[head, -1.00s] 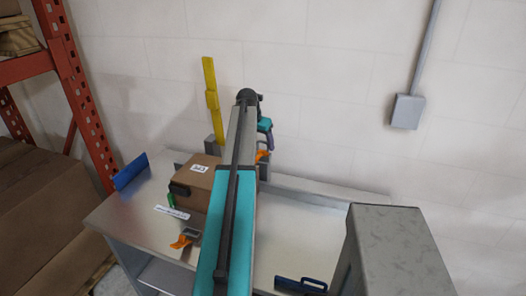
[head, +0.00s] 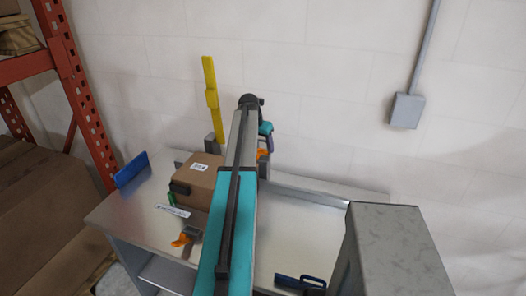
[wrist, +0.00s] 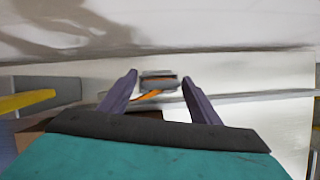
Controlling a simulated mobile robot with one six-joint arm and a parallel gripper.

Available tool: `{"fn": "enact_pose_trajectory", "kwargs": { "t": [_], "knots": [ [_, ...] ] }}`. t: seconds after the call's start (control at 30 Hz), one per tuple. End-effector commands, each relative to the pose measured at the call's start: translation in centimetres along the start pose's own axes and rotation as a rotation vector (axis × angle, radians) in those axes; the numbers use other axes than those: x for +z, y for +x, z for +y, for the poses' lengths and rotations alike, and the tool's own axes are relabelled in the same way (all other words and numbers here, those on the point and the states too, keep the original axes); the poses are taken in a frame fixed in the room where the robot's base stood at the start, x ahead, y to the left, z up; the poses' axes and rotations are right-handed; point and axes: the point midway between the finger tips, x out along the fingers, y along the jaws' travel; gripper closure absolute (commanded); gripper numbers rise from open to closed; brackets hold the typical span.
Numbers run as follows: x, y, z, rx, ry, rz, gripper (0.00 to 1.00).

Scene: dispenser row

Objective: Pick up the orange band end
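My gripper (wrist: 160,77) is open, its two purple fingers apart with nothing held between them. An orange band end (wrist: 148,96) hangs from a small grey dispenser (wrist: 159,79) and shows between the fingers in the wrist view, apart from both. In the head view my gripper (head: 265,138) is at the back of the bench, partly hidden by my arm. Orange (head: 262,154) shows just below it. A second orange end (head: 180,240) sticks out of another grey dispenser (head: 191,230) at the front edge of the bench.
A cardboard box (head: 205,178) stands on the metal bench (head: 120,212) left of my arm. A yellow upright (head: 211,97) rises behind it. A blue piece (head: 131,169) is at the left, and a dark blue handled item (head: 300,282) at the front right. A wall is close behind.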

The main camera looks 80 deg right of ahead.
Motion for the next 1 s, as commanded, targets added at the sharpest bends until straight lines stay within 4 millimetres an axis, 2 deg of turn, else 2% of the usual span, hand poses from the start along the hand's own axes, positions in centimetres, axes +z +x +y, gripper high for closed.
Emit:
{"fn": "enact_pose_trajectory", "kwargs": {
  "t": [0.03,0.2,0.63,1.0],
  "knots": [
    [0.0,0.0,0.0,0.000,0.000,0.000,0.52],
    [0.0,0.0,0.0,0.000,0.000,0.000,0.78],
    [0.2,-0.4,0.1,0.001,0.000,-0.001,0.79],
    [1.1,-2.5,0.1,0.001,0.000,-0.001,0.79]
  ]
}}
